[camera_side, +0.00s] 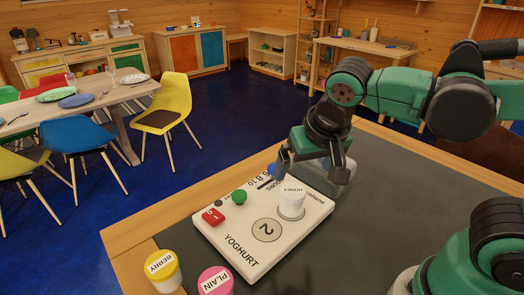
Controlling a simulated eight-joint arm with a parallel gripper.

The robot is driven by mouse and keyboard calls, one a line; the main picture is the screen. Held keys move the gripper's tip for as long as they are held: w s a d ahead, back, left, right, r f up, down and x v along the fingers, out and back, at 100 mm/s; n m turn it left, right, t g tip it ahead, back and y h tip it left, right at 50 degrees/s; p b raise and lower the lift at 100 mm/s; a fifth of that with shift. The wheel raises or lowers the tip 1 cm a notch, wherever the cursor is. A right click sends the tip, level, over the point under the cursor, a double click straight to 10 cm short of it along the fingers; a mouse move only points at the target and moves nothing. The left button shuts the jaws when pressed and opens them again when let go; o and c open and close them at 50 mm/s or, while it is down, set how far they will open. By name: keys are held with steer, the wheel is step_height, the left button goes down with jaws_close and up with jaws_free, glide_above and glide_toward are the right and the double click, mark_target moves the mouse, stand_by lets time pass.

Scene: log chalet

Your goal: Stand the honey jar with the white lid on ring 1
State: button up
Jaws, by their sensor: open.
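The honey jar (291,205) has a white lid marked HONEY. It stands upright on the white yoghurt maker (232,243), over a pale ring whose edge shows round its base. Any number on that ring is hidden by the jar. A second ring marked 2 (267,230) is bare, in front and to the left of the jar. My gripper (311,172) is open, its fingers spread just above and behind the jar. The view does not show clearly whether a finger touches the lid.
A yellow-lidded BERRY jar (163,271) and a pink-lidded PLAIN jar (215,281) stand at the front left. The yoghurt maker carries a red switch (213,216), a green knob (239,197) and a blue knob (271,170). The dark worktop (385,200) is clear at right.

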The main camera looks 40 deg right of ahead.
steer(key=shift+w+d+f+n+t+y, duration=0.2)
steer(key=shift+d+n+t+y, duration=0.4)
steer(key=shift+n, duration=0.6)
steer(key=shift+w+d+f+n+t+y, duration=0.1)
steer(key=shift+d+f+n+t+y, duration=0.15)
steer(key=shift+d+n+t, duration=0.75)
